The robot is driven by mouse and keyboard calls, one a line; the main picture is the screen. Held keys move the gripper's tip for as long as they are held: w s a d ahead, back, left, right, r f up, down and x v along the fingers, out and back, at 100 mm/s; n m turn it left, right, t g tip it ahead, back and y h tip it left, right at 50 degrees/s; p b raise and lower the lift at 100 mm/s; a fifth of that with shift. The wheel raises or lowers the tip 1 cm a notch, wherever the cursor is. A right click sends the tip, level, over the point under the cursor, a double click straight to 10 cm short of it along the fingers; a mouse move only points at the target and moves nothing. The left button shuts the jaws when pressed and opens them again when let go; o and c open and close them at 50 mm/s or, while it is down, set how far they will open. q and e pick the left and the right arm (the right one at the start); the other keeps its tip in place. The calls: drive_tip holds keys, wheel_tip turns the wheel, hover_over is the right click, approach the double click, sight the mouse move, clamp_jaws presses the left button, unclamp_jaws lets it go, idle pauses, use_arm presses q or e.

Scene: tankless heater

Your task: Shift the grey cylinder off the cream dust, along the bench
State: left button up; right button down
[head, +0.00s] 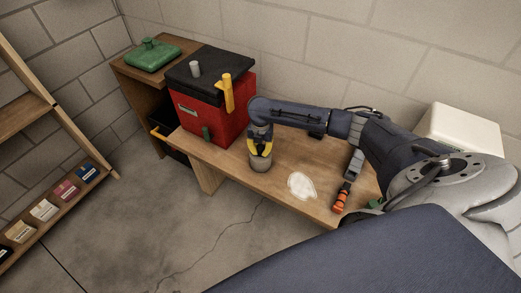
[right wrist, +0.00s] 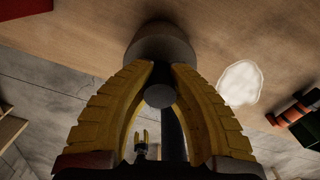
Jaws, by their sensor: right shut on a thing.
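The grey cylinder (head: 260,165) stands on the wooden bench near its front edge, left of the cream dust and apart from it. My right gripper (head: 260,150) is shut on its upper part from above. In the right wrist view the yellow fingers close around the cylinder (right wrist: 160,42), hiding part of it. The cream dust (head: 302,186) is a pale patch on the bench; it also shows in the right wrist view (right wrist: 240,82).
A red box (head: 215,117) with a black lid and yellow handle stands on the bench (head: 211,158) left of the gripper. An orange-and-black tool (head: 341,198) lies right of the dust. A white box (head: 459,128) is at the back right.

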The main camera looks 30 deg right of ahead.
drive_tip(key=shift+f, duration=0.3)
drive_tip(key=c, duration=1.3)
unclamp_jaws()
wheel_tip(320, 180, up, 12)
